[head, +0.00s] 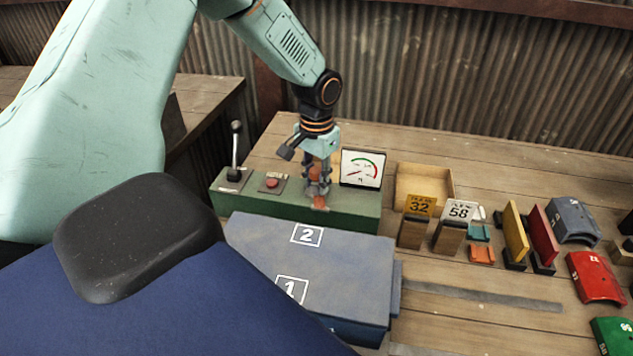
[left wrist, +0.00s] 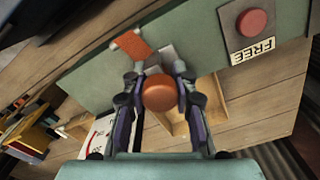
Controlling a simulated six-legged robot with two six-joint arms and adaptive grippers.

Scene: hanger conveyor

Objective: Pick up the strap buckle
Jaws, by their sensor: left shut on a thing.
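My left gripper (head: 318,180) points down over the green control box (head: 350,210), between the red button and the gauge. In the left wrist view its two fingers (left wrist: 158,80) are shut on a round orange-red knob (left wrist: 160,93). A flat orange piece (left wrist: 132,44) lies just beyond the fingertips against the green box; it also shows below the gripper in the head view (head: 320,203). A small orange clip-like piece (head: 481,254) and a teal one (head: 480,232) lie on the table at the right. I cannot tell which piece is the strap buckle. My right gripper is out of view.
A blue-grey case (head: 350,255) marked 1 and 2 stands in front. Number tags (head: 420,205), upright plates (head: 515,235) and curved panels (head: 595,278) fill the right side.

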